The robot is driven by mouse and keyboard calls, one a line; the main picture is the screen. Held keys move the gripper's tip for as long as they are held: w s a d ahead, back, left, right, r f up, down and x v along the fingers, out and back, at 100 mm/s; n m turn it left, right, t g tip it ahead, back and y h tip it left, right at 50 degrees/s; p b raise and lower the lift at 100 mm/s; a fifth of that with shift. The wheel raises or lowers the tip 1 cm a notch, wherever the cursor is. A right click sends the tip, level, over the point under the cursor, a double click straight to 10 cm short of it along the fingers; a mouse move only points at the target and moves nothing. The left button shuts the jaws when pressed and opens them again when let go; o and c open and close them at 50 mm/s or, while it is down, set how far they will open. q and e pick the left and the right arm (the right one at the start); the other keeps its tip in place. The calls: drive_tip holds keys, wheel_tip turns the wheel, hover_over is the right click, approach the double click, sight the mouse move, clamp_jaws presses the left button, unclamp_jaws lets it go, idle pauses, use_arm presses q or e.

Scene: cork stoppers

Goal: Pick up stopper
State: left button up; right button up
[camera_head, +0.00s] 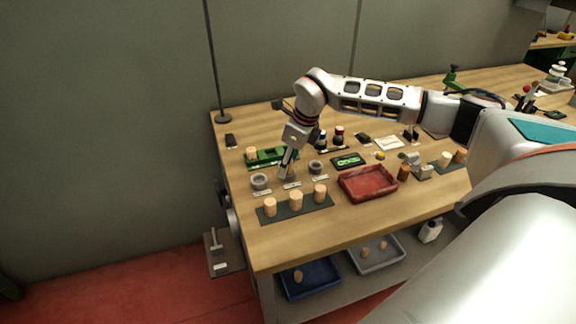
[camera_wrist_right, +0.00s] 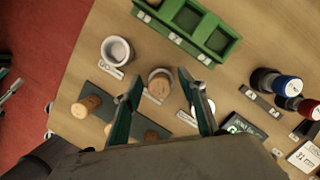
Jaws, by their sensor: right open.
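My right gripper (camera_head: 287,165) points down over the row of grey rings. Its two teal fingers (camera_wrist_right: 160,82) are apart in the wrist view, with nothing held. A cork stopper (camera_wrist_right: 158,86) shows between the fingertips, seated in the middle ring (camera_wrist_right: 152,74); whether the fingers are level with it I cannot tell. In the head view the gripper largely hides it. Three stoppers stand on a dark mat (camera_head: 283,213): left (camera_head: 270,207), middle (camera_head: 296,200) and right (camera_head: 320,194). Another stopper (camera_head: 251,153) is at the green rack (camera_head: 272,157). My left gripper is not in view.
Grey rings stand to the left (camera_head: 260,181) and right (camera_head: 316,168) of the gripper. Blue (camera_head: 310,280) and grey (camera_head: 376,254) trays sit on the lower shelf.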

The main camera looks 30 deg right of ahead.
drive_tip(key=shift+c, duration=0.4)
drive_tip(key=c, duration=0.8)
